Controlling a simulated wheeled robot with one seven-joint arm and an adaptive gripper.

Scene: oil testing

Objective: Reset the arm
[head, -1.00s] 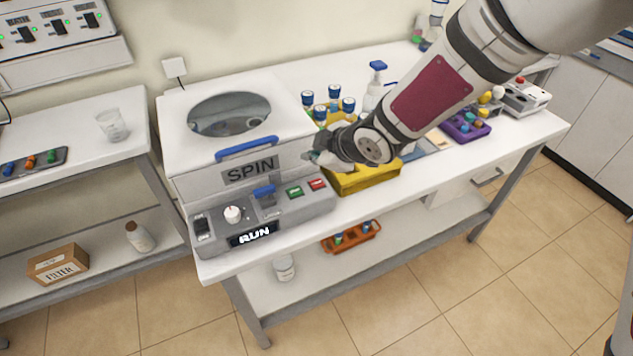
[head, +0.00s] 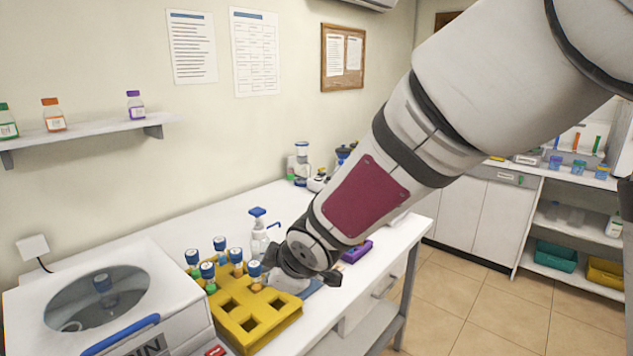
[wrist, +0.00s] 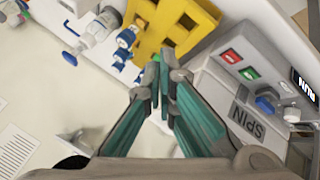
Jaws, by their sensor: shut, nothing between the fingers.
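My arm reaches in from the upper right in the head view, folded with my gripper (head: 283,270) low over the bench beside the yellow rack. In the wrist view my gripper (wrist: 160,82) has its teal-lined fingers brought together at the tips, with nothing between them. The yellow rack (head: 262,333) and the SPIN machine (head: 170,300) stand apart from the fingers. The wrist view also shows the yellow rack at the top and the machine's front panel at the right. My arm hides part of the bench behind it.
Several blue-capped vials (head: 220,249) stand in the yellow rack. A pump bottle (head: 259,235) stands behind it. A purple rack (head: 357,251) sits on the bench (head: 233,209) past my gripper. A wall shelf (head: 85,133) with bottles is at the left. Floor on the right is clear.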

